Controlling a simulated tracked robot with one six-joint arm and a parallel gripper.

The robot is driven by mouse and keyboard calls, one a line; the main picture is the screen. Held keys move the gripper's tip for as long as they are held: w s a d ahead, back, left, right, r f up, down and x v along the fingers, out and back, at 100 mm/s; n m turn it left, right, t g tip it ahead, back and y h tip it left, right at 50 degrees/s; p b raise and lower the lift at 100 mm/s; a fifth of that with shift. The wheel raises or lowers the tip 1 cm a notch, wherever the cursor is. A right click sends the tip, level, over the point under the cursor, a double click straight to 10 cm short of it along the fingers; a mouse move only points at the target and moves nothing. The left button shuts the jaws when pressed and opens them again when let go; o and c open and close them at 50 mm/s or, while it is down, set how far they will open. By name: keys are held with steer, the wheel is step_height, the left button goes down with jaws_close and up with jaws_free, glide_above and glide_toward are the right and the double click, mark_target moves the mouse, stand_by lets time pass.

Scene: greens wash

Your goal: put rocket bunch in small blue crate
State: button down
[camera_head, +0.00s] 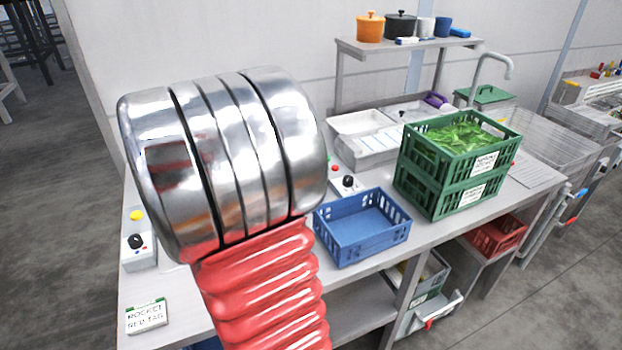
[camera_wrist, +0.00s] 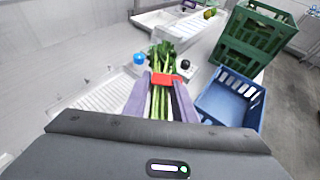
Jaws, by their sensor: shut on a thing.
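My gripper (camera_wrist: 163,90) is shut on the rocket bunch (camera_wrist: 162,56), green leaves and pale green stems with a red tag around them, in the wrist view. The leaves point away from me and the stems lie between the two fingers. The small blue crate (camera_head: 362,228) stands on the bench near its front edge and looks empty. In the wrist view the blue crate (camera_wrist: 232,100) is to the right of my gripper and apart from it. In the head view my arm hides the gripper and the bunch.
Two stacked green crates (camera_head: 436,200), the upper one filled with greens, stand right of the blue crate. A sink (camera_head: 366,122) lies behind. A small control box (camera_head: 138,248) and a "rocket red tag" card (camera_head: 146,318) are at left. A shelf (camera_head: 408,48) holds pots.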

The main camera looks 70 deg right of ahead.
steer(key=w+a+f+n+t+y, duration=0.25)
steer(key=w+a+n+t, duration=0.6)
steer(key=w+a, duration=1)
steer(key=w+a+f+n+t+y, duration=0.1)
steer(key=w+a+n+t+y, duration=0.1)
steer(key=a, duration=0.7)
steer(key=w+a+f+n+t+y, duration=0.2)
steer(key=w+a+n, duration=0.1)
steer(key=a, duration=0.6)
steer(key=w+a+f+n+t+y, duration=0.2)
steer(key=a+y, duration=0.1)
steer(key=a, duration=0.6)
steer(key=shift+w+f, duration=0.15)
steer(key=shift+f, duration=0.1)
steer(key=shift+n, duration=0.25)
